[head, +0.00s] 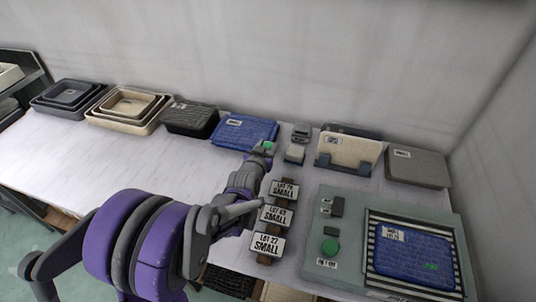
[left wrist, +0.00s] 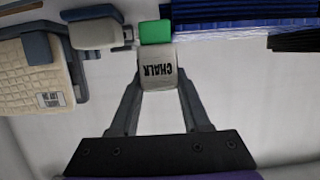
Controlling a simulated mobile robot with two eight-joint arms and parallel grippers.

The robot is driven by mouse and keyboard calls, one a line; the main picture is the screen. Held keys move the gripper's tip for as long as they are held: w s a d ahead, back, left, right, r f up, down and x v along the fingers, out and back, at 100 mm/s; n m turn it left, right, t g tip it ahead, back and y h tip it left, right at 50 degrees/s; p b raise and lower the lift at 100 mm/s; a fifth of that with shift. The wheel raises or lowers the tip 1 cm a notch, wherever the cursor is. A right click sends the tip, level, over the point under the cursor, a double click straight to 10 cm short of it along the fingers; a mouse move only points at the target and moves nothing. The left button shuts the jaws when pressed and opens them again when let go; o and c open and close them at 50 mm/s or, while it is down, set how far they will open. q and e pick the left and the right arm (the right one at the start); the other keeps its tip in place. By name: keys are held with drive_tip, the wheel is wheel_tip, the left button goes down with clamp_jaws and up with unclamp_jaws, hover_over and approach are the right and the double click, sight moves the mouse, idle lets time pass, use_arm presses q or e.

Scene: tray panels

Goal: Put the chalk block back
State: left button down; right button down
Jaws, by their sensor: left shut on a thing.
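In the head view the green part (head: 268,146) shows at the tip of my left gripper (head: 263,153), in front of the blue tray. The chalk block's underside is hidden. My right gripper is not in view.
A small pale-topped block (head: 295,153) stands just right of my left gripper, with a grey piece (head: 301,132) behind it. A blue tray (head: 245,132) is behind. Lot signs (head: 277,214) and a panel (head: 325,268) with a blue tray are nearer.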

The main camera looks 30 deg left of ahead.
sight(268, 152)
use_arm(q)
drive_tip(key=shift+f+b, duration=0.3)
drive_tip(key=shift+f, duration=1.3)
drive_tip(key=shift+f, duration=0.2)
drive_tip(key=shift+c, duration=1.8)
unclamp_jaws()
drive_tip(key=shift+r, duration=0.15)
drive_tip(key=shift+s+r, duration=0.1)
drive_tip(key=shift+r, duration=0.1)
drive_tip(key=p+v, duration=0.1)
drive_tip(key=v, duration=1)
drive_tip(key=shift+s, duration=0.4)
